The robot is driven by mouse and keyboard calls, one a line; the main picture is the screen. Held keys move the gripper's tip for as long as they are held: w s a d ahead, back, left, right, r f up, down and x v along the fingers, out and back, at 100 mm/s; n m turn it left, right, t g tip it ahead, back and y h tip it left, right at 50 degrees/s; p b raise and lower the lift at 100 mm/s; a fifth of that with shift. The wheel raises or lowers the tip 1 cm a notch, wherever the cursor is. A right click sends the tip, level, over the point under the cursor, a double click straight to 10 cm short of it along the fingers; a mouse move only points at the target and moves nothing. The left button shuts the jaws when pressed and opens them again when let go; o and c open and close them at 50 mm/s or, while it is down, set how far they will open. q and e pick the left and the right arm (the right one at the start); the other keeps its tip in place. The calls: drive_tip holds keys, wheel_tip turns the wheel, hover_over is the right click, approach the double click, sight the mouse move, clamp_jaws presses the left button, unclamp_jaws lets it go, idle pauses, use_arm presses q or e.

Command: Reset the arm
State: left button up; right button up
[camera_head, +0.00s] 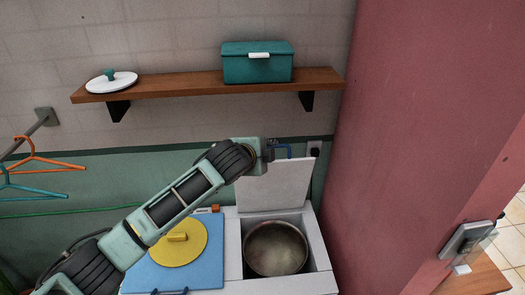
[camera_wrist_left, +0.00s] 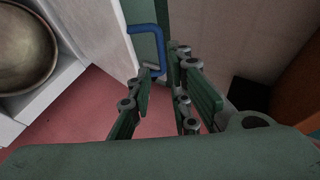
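My left arm reaches in from the lower left in the head view. Its gripper (camera_head: 270,150) is beside the raised white lid, close to the lid's blue handle (camera_head: 283,150). In the left wrist view, the two green fingers of my left gripper (camera_wrist_left: 164,75) stand apart with a narrow gap. The blue handle (camera_wrist_left: 160,42) shows just beyond the fingertips; I cannot tell whether they touch it. Nothing is seen held. The white lid (camera_head: 277,184) stands open behind a round metal pot (camera_head: 276,248) in a white box. My right gripper is not in view.
A wooden shelf (camera_head: 175,87) above holds a green box (camera_head: 257,65) and a white pot lid (camera_head: 111,81). A blue panel with a yellow disc (camera_head: 179,242) lies left of the pot. A red wall (camera_head: 410,130) closes the right side. Hangers (camera_head: 45,160) hang at left.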

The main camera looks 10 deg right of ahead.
use_arm(q)
drive_tip(key=shift+s+a+r, duration=0.2)
drive_tip(key=shift+s+r, duration=0.05)
drive_tip(key=shift+s, duration=0.15)
drive_tip(key=shift+f, duration=0.1)
